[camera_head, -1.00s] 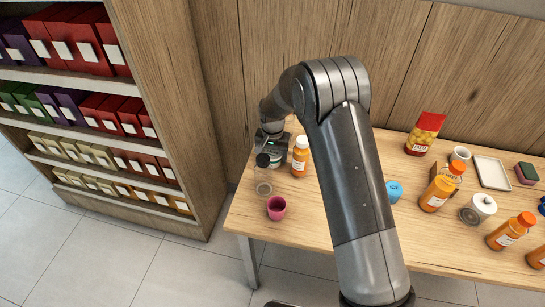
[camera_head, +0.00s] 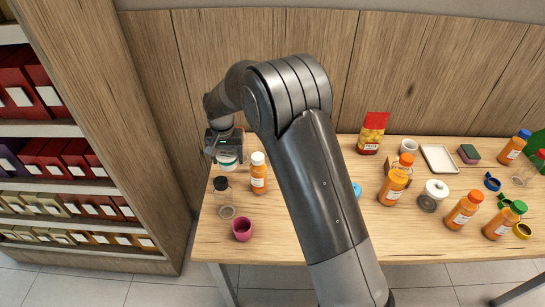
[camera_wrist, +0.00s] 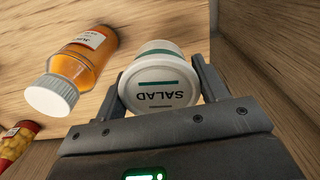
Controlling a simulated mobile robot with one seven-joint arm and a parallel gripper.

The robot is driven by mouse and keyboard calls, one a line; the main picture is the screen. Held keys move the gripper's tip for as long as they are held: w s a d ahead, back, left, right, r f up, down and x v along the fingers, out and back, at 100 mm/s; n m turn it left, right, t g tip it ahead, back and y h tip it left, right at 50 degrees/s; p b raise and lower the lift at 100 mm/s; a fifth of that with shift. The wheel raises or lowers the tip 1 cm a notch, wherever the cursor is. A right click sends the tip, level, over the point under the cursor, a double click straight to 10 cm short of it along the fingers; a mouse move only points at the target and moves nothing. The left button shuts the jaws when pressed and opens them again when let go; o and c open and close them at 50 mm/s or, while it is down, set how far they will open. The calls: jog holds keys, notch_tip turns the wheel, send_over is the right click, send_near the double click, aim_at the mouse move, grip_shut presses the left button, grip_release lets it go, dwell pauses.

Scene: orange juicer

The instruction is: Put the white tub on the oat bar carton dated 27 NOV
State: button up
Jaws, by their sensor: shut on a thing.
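My gripper (camera_head: 225,146) is shut on the white tub (camera_head: 228,164), near the left end of the table. In the wrist view the tub (camera_wrist: 160,86) sits between the two fingers, its face marked SALAD toward the camera, with a green band. I cannot tell how high it is above the table. Small cartons with white labels, yellowish and brown ones (camera_head: 95,205) among them, stand in rows on the shelves at the left. Their dates are too small to read, so I cannot tell which is the oat bar carton dated 27 NOV.
An orange juice bottle (camera_head: 259,174) stands just right of the tub. A dark-capped jar (camera_head: 221,189) and a pink cup (camera_head: 242,229) stand in front. More bottles, a white tray (camera_head: 439,158) and a red packet (camera_head: 372,133) fill the table's right. The shelf unit's side panel (camera_head: 150,120) rises at the left.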

aim_at(229, 151)
notch_tip(229, 151, up, 12)
jog(key=w+d+m, duration=0.3)
jog(key=d+m, duration=0.2)
jog(key=d, duration=1.6)
jog(key=w+d+m, duration=0.3)
jog(key=d+m, duration=0.2)
jog(key=d, duration=1.6)
jog(key=s+d+m, duration=0.3)
jog(key=s+d, duration=0.3)
jog(key=d, duration=0.7)
jog(key=s+d+m, duration=0.3)
jog(key=s+d, duration=0.3)
jog(key=d, duration=0.6)
jog(key=w+a+f, duration=0.2)
jog(key=w+f, duration=0.1)
jog(key=f, duration=0.1)
jog(key=w+a+f, duration=0.2)
jog(key=w+f, duration=0.1)
jog(key=f, duration=0.1)
jog(key=w+a+f, duration=0.3)
jog(key=w+f, duration=0.1)
jog(key=shift+d+f, duration=0.1)
jog(key=shift+f, duration=1.85)
